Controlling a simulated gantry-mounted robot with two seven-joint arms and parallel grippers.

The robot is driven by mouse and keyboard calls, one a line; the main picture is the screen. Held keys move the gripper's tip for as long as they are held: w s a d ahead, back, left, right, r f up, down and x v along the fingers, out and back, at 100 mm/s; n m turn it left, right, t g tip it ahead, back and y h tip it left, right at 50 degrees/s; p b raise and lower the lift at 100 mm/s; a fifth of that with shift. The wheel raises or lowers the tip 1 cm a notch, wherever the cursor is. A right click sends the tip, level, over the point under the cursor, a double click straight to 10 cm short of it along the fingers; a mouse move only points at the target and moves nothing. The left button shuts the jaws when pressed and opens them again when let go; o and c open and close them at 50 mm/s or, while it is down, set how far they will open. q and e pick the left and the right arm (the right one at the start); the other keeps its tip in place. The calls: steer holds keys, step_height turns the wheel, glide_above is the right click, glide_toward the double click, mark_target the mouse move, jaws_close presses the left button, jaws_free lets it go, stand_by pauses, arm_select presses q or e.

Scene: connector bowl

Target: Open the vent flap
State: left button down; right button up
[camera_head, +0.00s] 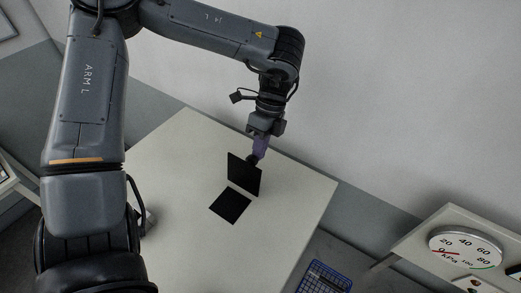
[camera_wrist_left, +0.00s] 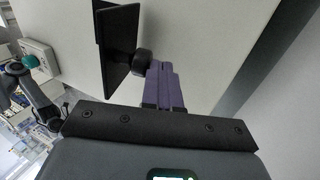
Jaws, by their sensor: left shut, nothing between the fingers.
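The vent flap (camera_head: 245,174) is a black square plate standing roughly upright on the pale tabletop. A dark square vent opening (camera_head: 230,206) shows in front of its lower edge. In the left wrist view the flap (camera_wrist_left: 117,38) is seen nearly edge-on, with a round black knob (camera_wrist_left: 142,63) on the side facing my gripper. My left gripper (camera_head: 256,155) is behind the flap's upper edge. Its purple fingers are shut with nothing between them; their tips (camera_wrist_left: 156,66) are right beside the knob. I cannot tell whether they touch it. My right gripper is not in view.
The pale table (camera_head: 165,160) is otherwise mostly clear. A blue wire basket (camera_head: 324,278) is below its right side. A shelf at the lower right holds a round gauge (camera_head: 465,247). A grey wall rises behind the table.

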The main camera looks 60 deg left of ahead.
arm_select(q)
steer(key=shift+s+d+r+t+y+b, duration=0.4)
steer(key=shift+s+r+t+b, duration=0.15)
steer(key=shift+s+t, duration=0.15)
steer(key=shift+r, duration=0.1)
